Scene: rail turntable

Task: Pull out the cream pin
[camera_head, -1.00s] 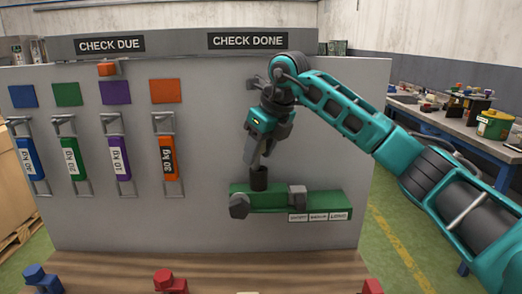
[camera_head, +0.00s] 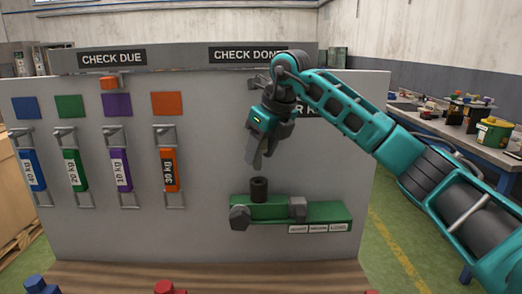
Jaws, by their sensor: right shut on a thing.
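My right gripper (camera_head: 257,158) points down above a dark round collar (camera_head: 258,190) on a green balance-like fixture (camera_head: 325,214) on the grey panel. A gap shows between the fingertips and the collar. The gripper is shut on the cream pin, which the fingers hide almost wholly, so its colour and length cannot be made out. My left gripper is not in view.
Blue, green, purple and orange (camera_head: 168,169) weights hang in brackets on the panel's left, below coloured squares. "CHECK DUE" and "CHECK DONE" signs run along the top, with an orange block (camera_head: 109,83) near the left one. A workbench stands at right.

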